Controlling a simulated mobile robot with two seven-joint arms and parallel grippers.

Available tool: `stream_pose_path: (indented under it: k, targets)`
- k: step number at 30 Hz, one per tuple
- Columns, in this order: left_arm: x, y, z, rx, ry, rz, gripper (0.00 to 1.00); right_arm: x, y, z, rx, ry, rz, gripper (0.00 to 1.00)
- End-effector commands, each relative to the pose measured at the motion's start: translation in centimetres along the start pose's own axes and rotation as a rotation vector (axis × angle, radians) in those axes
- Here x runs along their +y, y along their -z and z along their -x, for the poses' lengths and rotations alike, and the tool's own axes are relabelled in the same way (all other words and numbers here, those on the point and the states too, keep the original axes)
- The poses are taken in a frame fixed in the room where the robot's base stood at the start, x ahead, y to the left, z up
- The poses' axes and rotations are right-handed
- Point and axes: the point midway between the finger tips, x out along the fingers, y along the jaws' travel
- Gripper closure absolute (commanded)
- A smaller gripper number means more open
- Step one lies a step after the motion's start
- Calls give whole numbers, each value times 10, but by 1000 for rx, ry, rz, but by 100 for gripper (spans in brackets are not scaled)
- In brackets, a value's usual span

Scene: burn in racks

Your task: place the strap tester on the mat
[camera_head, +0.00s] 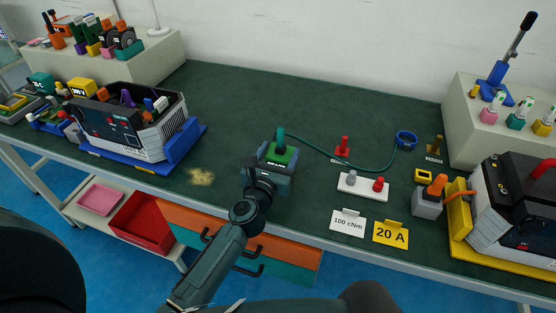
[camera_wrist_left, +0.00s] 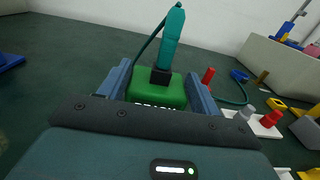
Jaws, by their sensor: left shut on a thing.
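A green block with an upright teal handle on a black stem, which I take to be the strap tester (camera_head: 280,154), is held between the fingers of my left gripper (camera_head: 272,168). In the left wrist view the tester (camera_wrist_left: 157,90) sits between the two blue-grey fingers of the gripper (camera_wrist_left: 158,98), with partly hidden lettering on its front. A teal cord runs from its handle to a blue wrist-strap loop (camera_head: 406,139) lying to the right. The dark green mat surface (camera_head: 235,100) covers the bench. Whether the tester touches it is hidden by my gripper. My right gripper is not in view.
A white plate with grey and red knobs (camera_head: 362,188) and a red post (camera_head: 343,147) stand right of the tester. Label cards (camera_head: 391,234) lie near the front edge. Instrument boxes stand at left (camera_head: 130,122) and right (camera_head: 515,205). The mat behind the gripper is clear.

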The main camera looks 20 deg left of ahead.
Motion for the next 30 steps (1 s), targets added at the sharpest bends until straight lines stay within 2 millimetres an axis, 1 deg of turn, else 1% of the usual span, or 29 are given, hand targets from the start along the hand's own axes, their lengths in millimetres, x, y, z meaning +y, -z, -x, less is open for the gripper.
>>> stream_pose_path:
  k: [4,10,11,18,24,27,28,30]
  targets:
    - [0,-3,0,-3,0,0,65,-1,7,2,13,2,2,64]
    - [0,2,0,-3,0,0,65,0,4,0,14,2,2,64]
    - [0,2,0,-1,-1,0,34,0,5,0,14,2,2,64]
    - [0,1,0,-1,0,0,15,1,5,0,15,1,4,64]
    - [0,1,0,-1,0,0,15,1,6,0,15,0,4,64]
    - [0,-3,0,-2,0,0,15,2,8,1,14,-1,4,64]
    - [0,-3,1,-1,0,0,15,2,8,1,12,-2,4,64]
    - [0,-1,10,0,0,0,15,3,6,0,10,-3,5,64]
